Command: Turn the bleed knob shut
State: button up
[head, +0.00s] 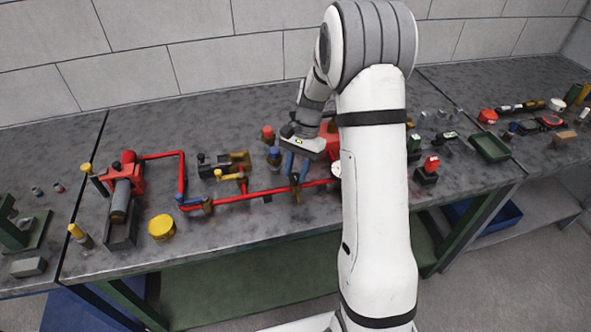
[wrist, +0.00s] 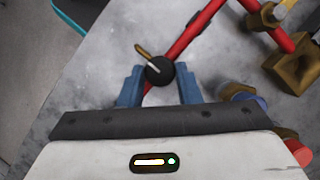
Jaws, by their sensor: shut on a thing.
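The bleed knob (wrist: 160,71) is a small round black knob with a white line across its top. It sits over the red pipe (wrist: 196,33), with a brass piece (wrist: 143,50) sticking out beside it. My gripper (wrist: 159,84) has its blue fingers on either side of the knob and is shut on it. In the head view my gripper (head: 297,167) reaches down at the red pipe (head: 262,194) from behind. The knob is small and hard to make out there, between the blue fingers.
A red pump with a grey motor (head: 119,207) and a yellow round cap (head: 161,228) stand left on the grey bench. Blue-topped (head: 274,154) and red-topped (head: 268,133) parts stand close left of my gripper. A green tray (head: 490,147) lies right. My arm hides the middle bench.

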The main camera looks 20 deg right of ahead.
dwell(0.4)
jog(key=o, duration=1)
jog(key=shift+c, duration=0.2)
jog(key=shift+r, duration=0.1)
jog(key=v, duration=0.7)
jog(key=shift+r+b, duration=0.3)
jog(key=shift+b, duration=0.1)
jog(key=shift+w, duration=0.1)
